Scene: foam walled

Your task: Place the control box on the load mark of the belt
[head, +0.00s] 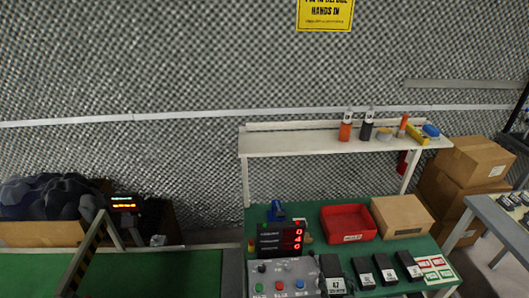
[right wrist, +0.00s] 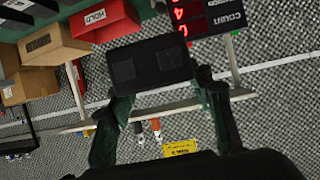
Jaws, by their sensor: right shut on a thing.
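The control box I hold, a black box labelled 47 (head: 331,267), is at the bottom of the head view. In the right wrist view the black box (right wrist: 148,62) spans the fingers, its lower side facing the camera. My right gripper (right wrist: 160,80) is shut on it, one finger at each side. In the head view the gripper itself is mostly cut off or hidden. The green belt (head: 150,275) lies at the lower left, away from the box. I cannot make out a load mark on it. My left gripper is not in view.
More black labelled boxes (head: 388,270) stand on the green bench. A grey button panel (head: 283,277), a red-digit display (head: 281,239), a red tray (head: 348,223) and a cardboard box (head: 402,216) surround them.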

